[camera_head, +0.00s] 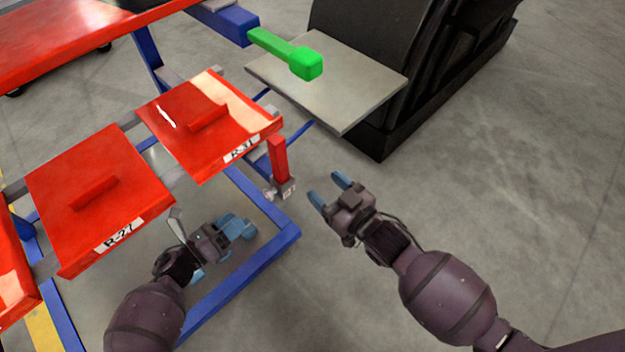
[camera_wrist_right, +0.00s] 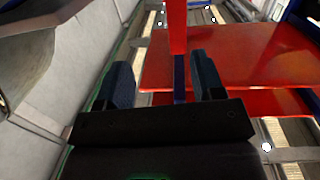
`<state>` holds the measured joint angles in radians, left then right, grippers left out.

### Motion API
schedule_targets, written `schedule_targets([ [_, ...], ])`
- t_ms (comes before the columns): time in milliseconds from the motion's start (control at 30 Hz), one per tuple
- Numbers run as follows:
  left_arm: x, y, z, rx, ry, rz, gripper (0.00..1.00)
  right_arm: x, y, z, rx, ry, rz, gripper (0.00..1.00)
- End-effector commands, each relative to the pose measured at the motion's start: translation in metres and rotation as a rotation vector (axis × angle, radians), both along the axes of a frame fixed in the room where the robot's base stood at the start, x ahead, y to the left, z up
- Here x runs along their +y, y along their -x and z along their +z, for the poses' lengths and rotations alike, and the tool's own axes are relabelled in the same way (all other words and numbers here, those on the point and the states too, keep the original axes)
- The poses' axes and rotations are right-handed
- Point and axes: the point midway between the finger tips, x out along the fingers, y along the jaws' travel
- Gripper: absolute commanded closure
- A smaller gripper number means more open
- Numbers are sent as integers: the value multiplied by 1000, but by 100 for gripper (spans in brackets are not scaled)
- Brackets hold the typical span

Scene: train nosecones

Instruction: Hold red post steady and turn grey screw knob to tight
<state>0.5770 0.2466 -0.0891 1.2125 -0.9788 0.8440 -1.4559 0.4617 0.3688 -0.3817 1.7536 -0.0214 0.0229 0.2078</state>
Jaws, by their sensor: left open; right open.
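The red post (camera_head: 278,158) stands upright at the corner of the blue frame, in a grey bracket (camera_head: 284,189). A small light grey part, seemingly the screw knob (camera_head: 268,196), sits at the left of this bracket; it is too small to see clearly. My right gripper (camera_head: 328,189) is open and empty, to the right of the post and apart from it. In the right wrist view the post (camera_wrist_right: 177,28) rises ahead, between the open fingers (camera_wrist_right: 164,80). My left gripper (camera_head: 238,228) is open, below and left of the post, apart from it.
Red panels labelled R-31 (camera_head: 205,120) and R-27 (camera_head: 100,190) lie left of the post. The blue frame (camera_head: 270,225) runs below it. A grey plate (camera_head: 350,85) and a green-ended bar (camera_head: 305,62) are behind. The floor at right is clear.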

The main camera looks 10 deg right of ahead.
Motion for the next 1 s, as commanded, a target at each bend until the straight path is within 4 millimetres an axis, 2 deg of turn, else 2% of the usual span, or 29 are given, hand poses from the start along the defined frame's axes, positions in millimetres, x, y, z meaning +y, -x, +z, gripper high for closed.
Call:
schedule_targets([
  [133,0,0,0,0,0,0,57,21,-11,9,-11,-49,49,38],
  [467,0,0,0,0,0,0,57,41,-29,14,-13,-75,71,38],
  [1000,0,0,0,0,0,0,57,86,-91,13,-12,-72,70,38],
])
